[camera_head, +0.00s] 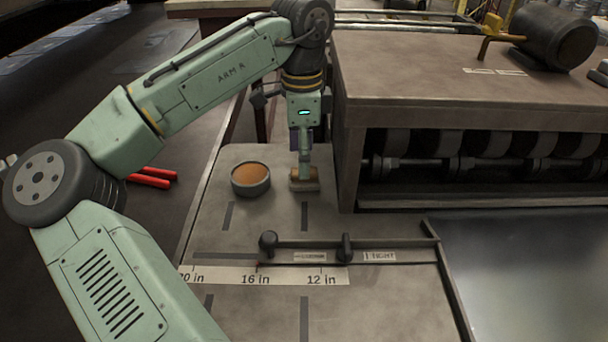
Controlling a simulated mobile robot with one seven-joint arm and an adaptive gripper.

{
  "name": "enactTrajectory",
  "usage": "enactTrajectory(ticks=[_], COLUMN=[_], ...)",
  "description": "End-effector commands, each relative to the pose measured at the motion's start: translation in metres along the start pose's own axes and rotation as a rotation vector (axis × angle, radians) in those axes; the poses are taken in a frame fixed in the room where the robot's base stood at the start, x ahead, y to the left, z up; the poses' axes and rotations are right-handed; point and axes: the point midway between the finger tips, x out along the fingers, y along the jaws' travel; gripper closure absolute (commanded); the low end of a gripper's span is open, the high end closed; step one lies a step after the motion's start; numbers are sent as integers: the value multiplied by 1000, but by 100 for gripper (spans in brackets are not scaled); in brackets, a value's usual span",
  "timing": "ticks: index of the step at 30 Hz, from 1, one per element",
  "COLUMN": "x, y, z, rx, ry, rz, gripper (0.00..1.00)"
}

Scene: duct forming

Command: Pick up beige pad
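A small beige-brown pad (297,175) with a greyer lower part lies on the metal bench top, left of the large machine housing. My gripper (304,173) points straight down at the pad, and its fingertips overlap the pad's middle in the picture. The fingers are seen edge-on and look like one narrow piece. I cannot tell whether they are closed on the pad. The pad appears to rest at bench level.
A round tin with orange-brown contents (250,178) stands just left of the pad. The machine housing (440,80) rises close on the right. A rail with two black knobs (345,243) and a ruler strip (290,277) lie nearer. Red handles (152,178) lie farther left.

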Motion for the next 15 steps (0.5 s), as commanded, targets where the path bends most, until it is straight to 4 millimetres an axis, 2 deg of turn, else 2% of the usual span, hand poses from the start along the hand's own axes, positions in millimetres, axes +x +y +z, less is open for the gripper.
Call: enactTrajectory(ticks=[7,15], x=[34,42], y=[1,1], z=[2,1], rx=[-1,-1], ry=[-3,-1], rz=[2,0], gripper=[39,39])
